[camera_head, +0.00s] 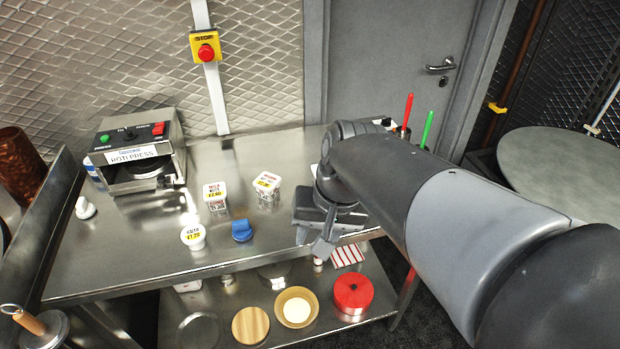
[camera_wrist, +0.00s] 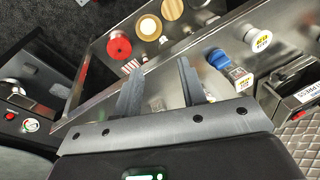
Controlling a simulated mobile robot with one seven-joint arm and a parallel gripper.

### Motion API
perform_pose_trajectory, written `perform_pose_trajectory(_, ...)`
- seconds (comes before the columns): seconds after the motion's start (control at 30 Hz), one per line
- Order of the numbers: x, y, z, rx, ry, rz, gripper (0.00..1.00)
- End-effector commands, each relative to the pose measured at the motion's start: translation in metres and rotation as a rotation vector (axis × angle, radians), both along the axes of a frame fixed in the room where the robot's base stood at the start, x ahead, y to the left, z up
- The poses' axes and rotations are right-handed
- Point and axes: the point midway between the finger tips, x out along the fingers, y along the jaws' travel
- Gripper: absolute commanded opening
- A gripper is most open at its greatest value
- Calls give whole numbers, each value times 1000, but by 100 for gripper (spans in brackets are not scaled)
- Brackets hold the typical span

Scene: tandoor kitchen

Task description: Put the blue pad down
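The blue pad (camera_head: 242,230) is a small blue piece with a raised grip. It rests on the steel table top (camera_head: 150,245) near the front edge, just right of a white tub with a yellow label (camera_head: 193,236). The pad also shows in the wrist view (camera_wrist: 217,59), off to the right of my fingers. My gripper (camera_head: 313,240) is over the table's front right part, to the right of the pad and apart from it. In the wrist view my gripper (camera_wrist: 160,70) has its two fingers spread, with nothing held between them.
Two labelled tubs (camera_head: 216,197) (camera_head: 267,188) stand behind the pad. A roti press (camera_head: 138,150) is at the back left. The lower shelf holds a red round container (camera_head: 353,292), a bowl (camera_head: 296,307) and a wooden disc (camera_head: 251,326). The table's middle left is clear.

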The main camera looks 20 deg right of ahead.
Motion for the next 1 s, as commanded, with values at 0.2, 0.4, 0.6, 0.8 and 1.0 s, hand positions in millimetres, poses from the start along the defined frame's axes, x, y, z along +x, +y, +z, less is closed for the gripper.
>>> perform_pose_trajectory(0.2,-20,-16,26,-170,-230,131,38)
perform_pose_trajectory(0.4,-27,-23,36,-244,-326,186,38)
perform_pose_trajectory(0.6,-27,-24,37,-254,-336,193,38)
perform_pose_trajectory(0.8,-27,-24,37,-253,-334,192,38)
perform_pose_trajectory(1.0,-27,-24,37,-252,-334,192,38)
